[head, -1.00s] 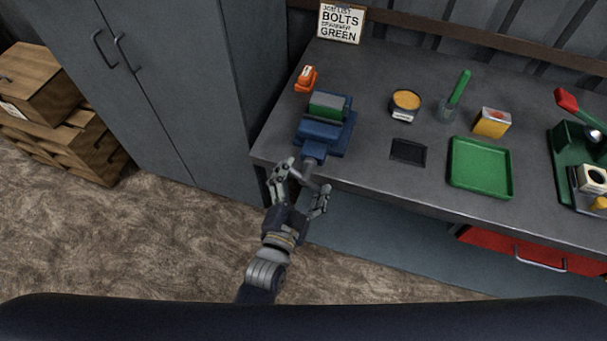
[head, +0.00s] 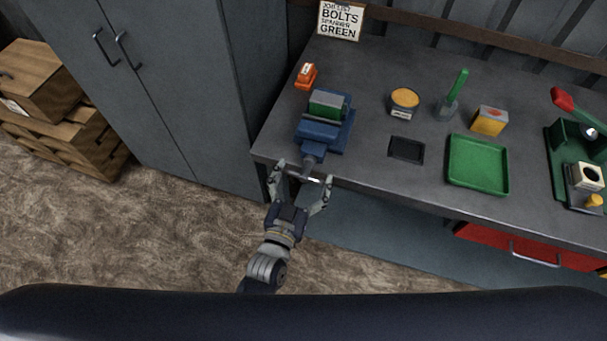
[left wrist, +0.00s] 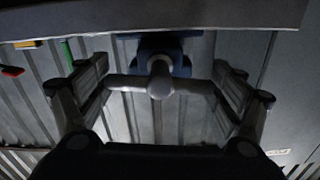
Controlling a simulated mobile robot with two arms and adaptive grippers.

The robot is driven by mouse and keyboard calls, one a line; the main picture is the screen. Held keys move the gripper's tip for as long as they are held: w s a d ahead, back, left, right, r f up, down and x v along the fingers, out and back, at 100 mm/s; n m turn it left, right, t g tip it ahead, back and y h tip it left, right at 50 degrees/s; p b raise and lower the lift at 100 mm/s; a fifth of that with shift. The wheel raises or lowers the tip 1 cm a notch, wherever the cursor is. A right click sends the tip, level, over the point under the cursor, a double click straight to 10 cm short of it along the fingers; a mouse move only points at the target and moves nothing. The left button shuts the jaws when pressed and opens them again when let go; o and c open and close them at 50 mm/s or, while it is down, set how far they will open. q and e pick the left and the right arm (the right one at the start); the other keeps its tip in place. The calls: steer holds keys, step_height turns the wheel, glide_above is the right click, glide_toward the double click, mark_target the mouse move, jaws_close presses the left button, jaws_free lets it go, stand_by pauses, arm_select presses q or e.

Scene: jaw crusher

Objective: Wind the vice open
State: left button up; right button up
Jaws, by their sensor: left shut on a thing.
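The blue vice (head: 322,127) stands on the bench near its front left corner, with a green block (head: 327,105) between its jaws. Its screw and bar handle (head: 310,178) stick out over the bench's front edge. My left gripper (head: 300,184) is at the handle, with one finger at each end of the bar. In the left wrist view the handle bar (left wrist: 160,86) runs crosswise between the fingers of the gripper (left wrist: 162,88), the screw's round end in the middle. The gripper is shut on the handle. My right gripper is not in view.
An orange item (head: 306,76) sits behind the vice. To the right are a round tin (head: 404,101), a black tray (head: 406,150), a green tray (head: 478,165) and a yellow box (head: 489,120). A grey cabinet (head: 180,90) stands close on the left. Floor lies free before the bench.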

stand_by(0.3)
arm_select(q)
steer(key=o, duration=0.9)
steer(key=shift+s, duration=0.1)
steer(key=v, duration=1.1)
steer(key=shift+s+a, duration=0.15)
steer(key=shift+s, duration=0.2)
